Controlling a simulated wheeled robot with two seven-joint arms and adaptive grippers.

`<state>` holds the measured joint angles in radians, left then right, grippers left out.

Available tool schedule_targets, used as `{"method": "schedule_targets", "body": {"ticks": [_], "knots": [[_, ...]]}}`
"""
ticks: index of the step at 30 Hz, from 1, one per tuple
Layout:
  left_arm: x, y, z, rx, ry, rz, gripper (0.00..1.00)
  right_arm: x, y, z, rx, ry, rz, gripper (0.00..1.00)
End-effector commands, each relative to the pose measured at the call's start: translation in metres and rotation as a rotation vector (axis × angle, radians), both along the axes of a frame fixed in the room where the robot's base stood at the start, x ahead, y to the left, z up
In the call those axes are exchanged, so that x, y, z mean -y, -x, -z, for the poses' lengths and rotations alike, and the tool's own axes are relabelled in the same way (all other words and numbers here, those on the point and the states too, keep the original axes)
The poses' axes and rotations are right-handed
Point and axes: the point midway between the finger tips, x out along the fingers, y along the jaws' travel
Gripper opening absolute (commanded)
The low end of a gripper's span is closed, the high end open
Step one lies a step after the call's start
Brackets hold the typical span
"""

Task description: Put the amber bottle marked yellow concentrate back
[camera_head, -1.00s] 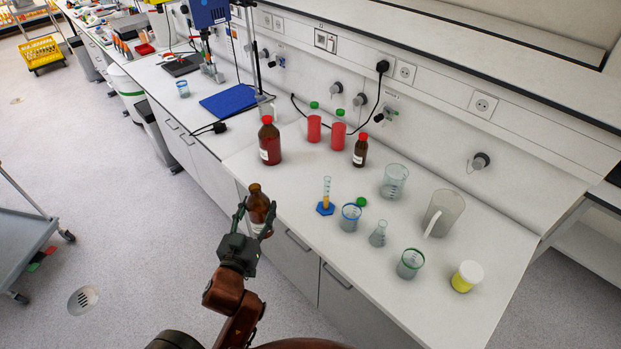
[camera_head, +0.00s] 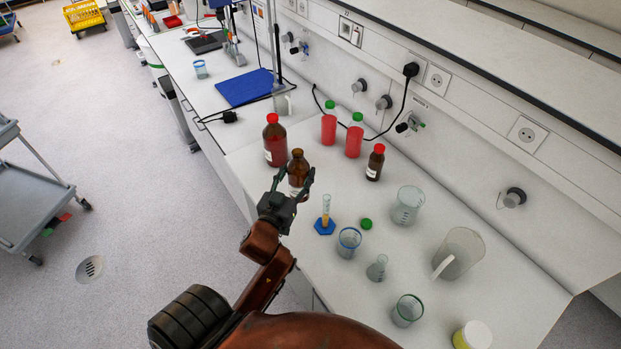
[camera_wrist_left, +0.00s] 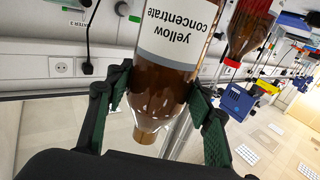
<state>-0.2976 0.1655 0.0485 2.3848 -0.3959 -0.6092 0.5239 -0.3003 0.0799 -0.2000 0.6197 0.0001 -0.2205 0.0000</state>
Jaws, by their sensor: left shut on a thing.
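The amber bottle marked yellow concentrate (camera_head: 298,166) is upright and without a visible cap in the head view. My left gripper (camera_head: 297,178) is shut on it, one finger on each side. In the left wrist view the bottle (camera_wrist_left: 165,85) appears upside down with its label readable, and the fingers (camera_wrist_left: 160,85) grip it below the label, towards the neck. It is over the bench's front left part, close to the large red-capped amber bottle (camera_head: 275,143). I cannot tell whether its base touches the bench. My right gripper is not in view.
On the bench (camera_head: 330,260) stand two red bottles with green caps (camera_head: 354,138), a small red-capped amber bottle (camera_head: 375,165), a cylinder with a blue base (camera_head: 325,226), several beakers and a pitcher (camera_head: 458,252). A loose green cap (camera_head: 366,224) lies between them.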

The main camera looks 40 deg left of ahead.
Motion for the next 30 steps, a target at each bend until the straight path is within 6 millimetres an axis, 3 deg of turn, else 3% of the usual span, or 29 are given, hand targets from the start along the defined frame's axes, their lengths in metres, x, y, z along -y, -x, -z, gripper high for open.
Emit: {"method": "schedule_targets", "body": {"ticks": [5, 12, 21, 25, 30], "knots": [[-0.015, -0.04, 0.015, 0.004, -0.004, 0.0, 0.0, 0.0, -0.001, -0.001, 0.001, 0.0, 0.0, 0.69], [-0.025, -0.071, 0.057, 0.004, -0.002, 0.003, 0.0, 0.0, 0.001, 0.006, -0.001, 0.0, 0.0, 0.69], [-0.031, -0.086, 0.079, 0.003, -0.001, 0.003, 0.0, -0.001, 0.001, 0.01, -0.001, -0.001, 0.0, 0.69], [-0.031, -0.085, 0.098, 0.003, 0.0, 0.002, 0.0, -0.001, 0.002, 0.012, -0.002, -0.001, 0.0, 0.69], [-0.03, -0.085, 0.105, 0.006, -0.002, 0.004, 0.0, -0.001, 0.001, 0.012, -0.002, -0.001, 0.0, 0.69]]}}
